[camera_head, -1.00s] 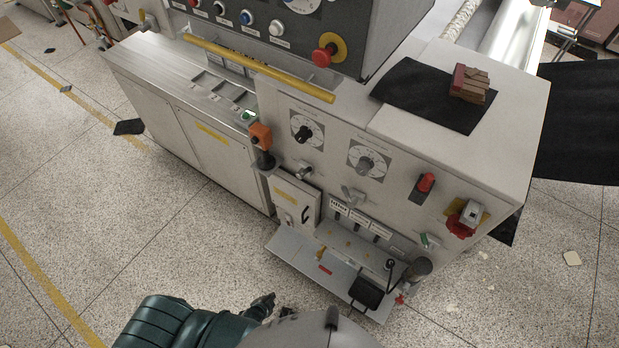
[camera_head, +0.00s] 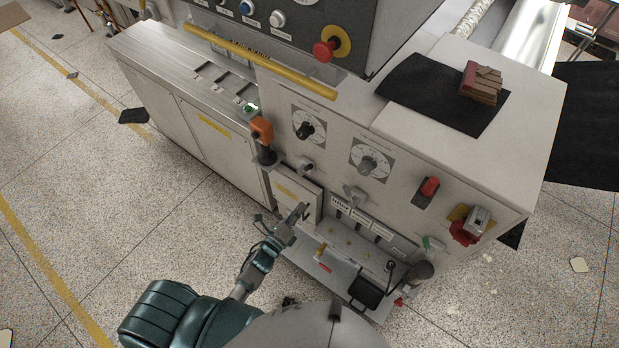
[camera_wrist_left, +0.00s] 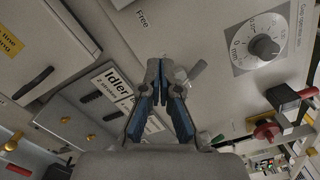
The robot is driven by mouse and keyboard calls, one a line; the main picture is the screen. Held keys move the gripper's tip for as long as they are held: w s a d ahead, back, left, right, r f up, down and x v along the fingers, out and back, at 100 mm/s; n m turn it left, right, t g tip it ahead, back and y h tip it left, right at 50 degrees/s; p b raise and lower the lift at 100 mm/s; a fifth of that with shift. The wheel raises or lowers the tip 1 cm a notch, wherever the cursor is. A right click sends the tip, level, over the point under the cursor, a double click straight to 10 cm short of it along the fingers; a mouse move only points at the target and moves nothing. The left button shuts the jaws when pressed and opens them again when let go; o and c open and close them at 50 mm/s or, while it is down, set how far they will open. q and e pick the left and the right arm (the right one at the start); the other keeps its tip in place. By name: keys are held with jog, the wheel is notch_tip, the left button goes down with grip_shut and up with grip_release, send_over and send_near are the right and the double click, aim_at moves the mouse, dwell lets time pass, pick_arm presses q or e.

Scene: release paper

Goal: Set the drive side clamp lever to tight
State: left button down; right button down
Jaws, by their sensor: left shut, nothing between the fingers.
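My left gripper (camera_head: 299,212) is shut and empty, in front of the machine's lower front by the small pale door panel. In the left wrist view its closed fingertips (camera_wrist_left: 160,68) point at the pale panel. A grey clamp lever (camera_wrist_left: 196,70) shows just right of the fingertips there, partly hidden by them; I cannot tell whether they touch. In the head view two small grey levers sit below the dials: a left one (camera_head: 306,168) and a right one (camera_head: 355,194). I cannot read which is the drive side one. The word "Free" (camera_wrist_left: 142,18) is on the panel.
Two dials (camera_head: 308,130) (camera_head: 369,164) sit above the levers. An orange-topped handle (camera_head: 262,130) stands left, and a red switch (camera_head: 429,188) sits right. Below, a metal shelf (camera_head: 322,268) sticks out, with a black pedal-like part (camera_head: 366,292). Open floor lies left.

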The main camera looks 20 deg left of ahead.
aim_at(306, 168)
pick_arm(q)
jog(key=shift+w, duration=0.1)
jog(key=w+r+p, duration=0.2)
jog(key=w, duration=0.9)
jog(key=shift+w, duration=0.15)
